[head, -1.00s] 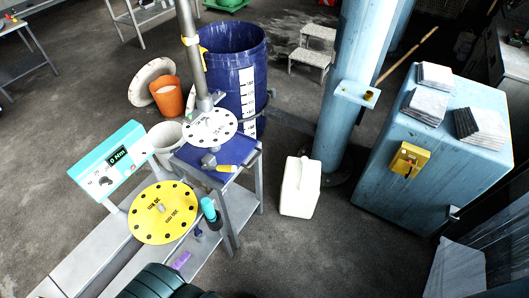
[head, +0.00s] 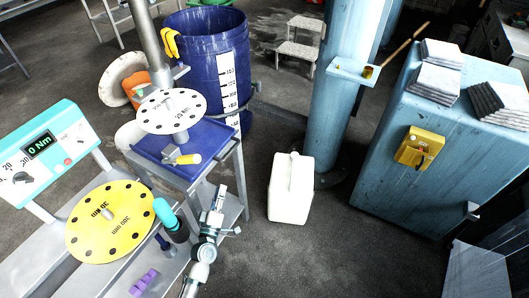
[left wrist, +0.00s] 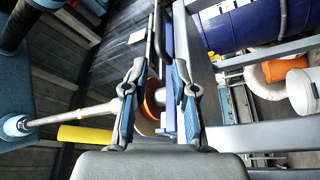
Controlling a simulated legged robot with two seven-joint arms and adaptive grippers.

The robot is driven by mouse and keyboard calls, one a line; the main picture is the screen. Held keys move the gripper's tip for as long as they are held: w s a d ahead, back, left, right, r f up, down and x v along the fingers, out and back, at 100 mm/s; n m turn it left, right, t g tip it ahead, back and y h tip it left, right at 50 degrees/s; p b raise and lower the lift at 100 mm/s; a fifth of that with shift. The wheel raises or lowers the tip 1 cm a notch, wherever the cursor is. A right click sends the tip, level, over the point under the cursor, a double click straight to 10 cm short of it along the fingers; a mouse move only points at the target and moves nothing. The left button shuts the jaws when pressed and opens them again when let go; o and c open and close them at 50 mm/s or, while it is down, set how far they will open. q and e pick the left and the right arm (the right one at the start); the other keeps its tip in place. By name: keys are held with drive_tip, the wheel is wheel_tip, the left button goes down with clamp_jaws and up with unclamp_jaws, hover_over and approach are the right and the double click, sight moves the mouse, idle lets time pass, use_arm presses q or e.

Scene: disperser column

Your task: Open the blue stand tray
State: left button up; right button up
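The blue stand tray (head: 207,143) forms the top of a grey metal stand, left of centre in the head view. A white perforated disc (head: 172,111) is above its far part, and a yellow-handled piece (head: 187,159) is at its near edge. My left gripper (head: 218,192) is beside the stand's right side, below the tray's level, apparently apart from it. In the left wrist view my left gripper (left wrist: 158,68) has its two fingers apart, with nothing held between them. A narrow blue edge shows beyond them; I cannot tell if it is the tray. My right gripper is not in view.
A yellow disc (head: 110,222) and a torque display box (head: 45,150) are to the left. A turquoise-capped bottle (head: 170,218) stands on the lower shelf. A white canister (head: 291,188) stands on the floor right of the stand, with a blue column (head: 345,110) behind it. Floor between is clear.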

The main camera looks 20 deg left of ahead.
use_arm(q)
approach(231, 151)
drive_tip(key=w+a, duration=0.1)
drive_tip(key=w, duration=0.1)
drive_tip(key=x, duration=0.2)
drive_tip(key=b+x, duration=0.1)
drive_tip(key=x, duration=0.4)
drive_tip(key=shift+w+f, duration=0.25)
drive_tip(key=shift+w, duration=0.05)
drive_tip(key=shift+w+a+r, duration=0.1)
drive_tip(key=shift+w+r, duration=0.05)
drive_tip(key=shift+w, duration=0.25)
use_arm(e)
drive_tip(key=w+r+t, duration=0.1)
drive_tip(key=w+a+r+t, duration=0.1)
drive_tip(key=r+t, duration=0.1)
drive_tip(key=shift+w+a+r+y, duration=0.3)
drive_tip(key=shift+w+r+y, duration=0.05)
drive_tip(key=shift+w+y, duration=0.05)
use_arm(q)
clamp_jaws()
